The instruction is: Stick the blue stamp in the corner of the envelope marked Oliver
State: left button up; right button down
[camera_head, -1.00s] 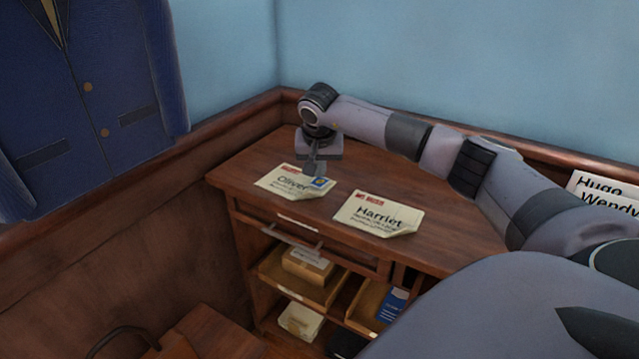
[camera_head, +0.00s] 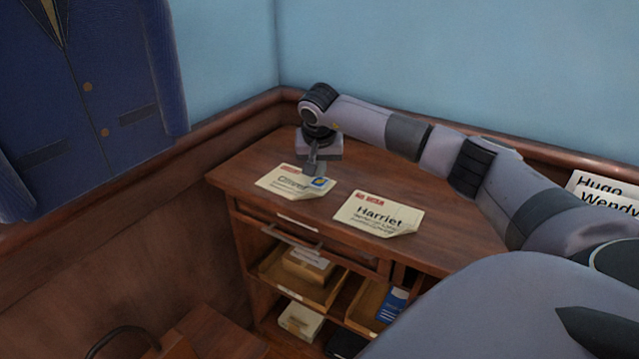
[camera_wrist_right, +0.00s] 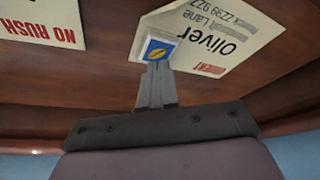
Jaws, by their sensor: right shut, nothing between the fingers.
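The envelope marked Oliver (camera_head: 281,184) lies flat on the desk top, and it also shows in the right wrist view (camera_wrist_right: 222,42). The blue stamp (camera_head: 322,183) with a yellow mark lies at the envelope's upper right corner, and in the right wrist view it (camera_wrist_right: 158,51) sits within the envelope's corner. My right gripper (camera_head: 313,172) is shut and empty, pointing down just above or at the stamp. In the right wrist view its fingertips (camera_wrist_right: 158,66) come up to the stamp's edge; I cannot tell whether they touch it. My left gripper is not in view.
An envelope marked Harriet (camera_head: 372,224) lies to the right on the desk (camera_head: 440,213). Cards marked Hugo and Wendy (camera_head: 600,190) stand at the far right. Below are open shelves with trays (camera_head: 296,284). A blue jacket (camera_head: 90,75) hangs at left.

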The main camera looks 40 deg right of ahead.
aim_at(320, 183)
jog(key=shift+f+b, duration=0.3)
jog(key=shift+f, duration=0.4)
jog(key=shift+s+f, duration=0.15)
jog(key=shift+f, duration=0.1)
dwell(1.0)
jog(key=shift+r+p, duration=0.85)
jog(key=shift+p, duration=0.2)
notch_tip(320, 183, up, 3)
jog(key=p, duration=0.2)
jog(key=shift+p, duration=0.3)
jog(key=shift+r+p, duration=0.55)
jog(key=shift+r, duration=0.15)
jog(key=shift+r+p, duration=0.6)
jog(key=shift+r, duration=0.05)
